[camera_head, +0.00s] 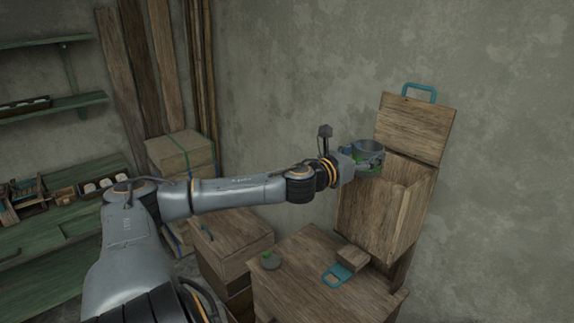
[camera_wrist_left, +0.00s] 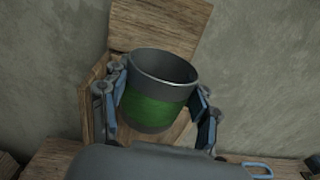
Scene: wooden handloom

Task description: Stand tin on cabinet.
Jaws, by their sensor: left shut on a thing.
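A grey metal tin (camera_head: 370,147) with a green band is in my left gripper (camera_head: 366,160). In the left wrist view the tin (camera_wrist_left: 152,108) is upright or nearly so, its open rim uppermost, with the gripper's fingers (camera_wrist_left: 162,105) closed on both sides. The tin is in front of a tall wooden box (camera_head: 385,215) with a raised lid; in the head view it overlaps the box's upper left. A low wooden cabinet-like unit (camera_head: 310,295) stands below and in front. I cannot tell which one the task calls the cabinet. My right gripper is not in view.
The box's raised lid (camera_head: 415,128) bears a blue handle. Wooden boxes (camera_head: 230,240) stand left, with green shelving (camera_head: 45,235) farther left. A wall closes the back.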

